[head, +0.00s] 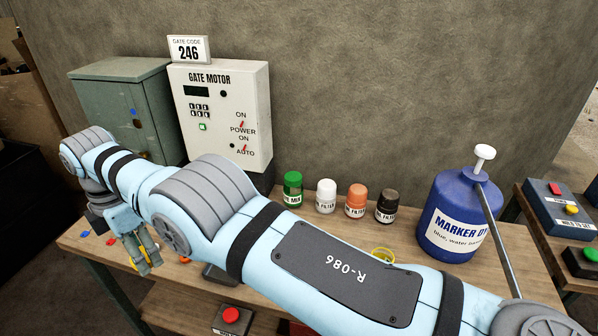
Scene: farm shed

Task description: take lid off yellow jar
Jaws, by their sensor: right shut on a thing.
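The yellow jar (383,254) shows only as a yellow round rim on the wooden table, just behind my right forearm; the rest of it is hidden. The rim looks open, with no lid on it. My right arm reaches across the picture to the left. My right gripper (146,262) points down over the table's left end, far from the jar, and is shut on a small yellow thing, which looks like the lid (133,263). The fingers hide most of it. My left gripper is not in view.
Green (292,190), white (326,195), orange (356,200) and black jars (387,206) stand in a row behind my arm. A blue marker dye jug (450,215) stands to their right. The gate motor box (222,115) is at the back. Small coloured pieces lie near my gripper.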

